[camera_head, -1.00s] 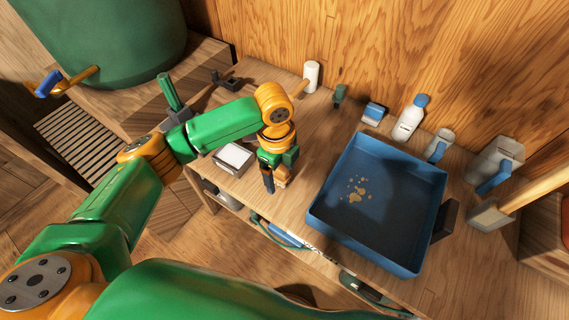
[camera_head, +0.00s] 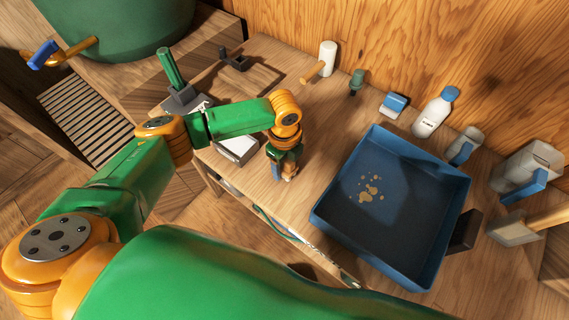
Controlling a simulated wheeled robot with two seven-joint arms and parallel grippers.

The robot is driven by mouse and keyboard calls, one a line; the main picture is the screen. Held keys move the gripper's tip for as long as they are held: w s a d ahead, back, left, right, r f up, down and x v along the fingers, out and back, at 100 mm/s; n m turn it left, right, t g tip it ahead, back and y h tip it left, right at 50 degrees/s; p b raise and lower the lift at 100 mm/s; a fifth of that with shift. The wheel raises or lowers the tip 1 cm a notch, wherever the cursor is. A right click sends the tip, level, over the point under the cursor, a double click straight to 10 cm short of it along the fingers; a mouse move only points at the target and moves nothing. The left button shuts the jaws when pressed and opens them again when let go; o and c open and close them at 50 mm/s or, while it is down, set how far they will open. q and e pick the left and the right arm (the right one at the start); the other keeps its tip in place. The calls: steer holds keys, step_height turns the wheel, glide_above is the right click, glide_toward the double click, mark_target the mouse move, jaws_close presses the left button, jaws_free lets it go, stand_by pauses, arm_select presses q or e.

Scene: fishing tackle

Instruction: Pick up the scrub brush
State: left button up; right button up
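My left gripper (camera_head: 281,174) points down just above the table's front part, left of the blue tray. A small tan or wooden piece (camera_head: 291,171) shows right beside its fingers. Most of that piece is hidden, so I cannot tell if it is the scrub brush or if the fingers touch it. The finger gap is too small to make out. A grey-headed tool (camera_head: 514,229) with a wooden handle lies at the right edge and could also be a brush. My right gripper is not in view.
The blue tray (camera_head: 322,207) with brown spots fills the table's right middle. A white bottle (camera_head: 433,116), a blue-and-white block (camera_head: 394,104) and a white cylinder (camera_head: 327,58) stand near the wooden wall. A green-handled tool (camera_head: 168,68) stands at left.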

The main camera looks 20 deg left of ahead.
arm_select(q)
jaws_close()
steer(key=shift+w+r, duration=0.1)
steer(key=shift+r, duration=1.35)
steer(key=s+a+r, duration=0.2)
steer(key=s+r, duration=0.3)
steer(key=s, duration=0.1)
steer(key=s+a+r, duration=0.3)
steer(key=s+r, duration=0.2)
steer(key=s, duration=0.2)
steer(key=shift+a+p, duration=0.3)
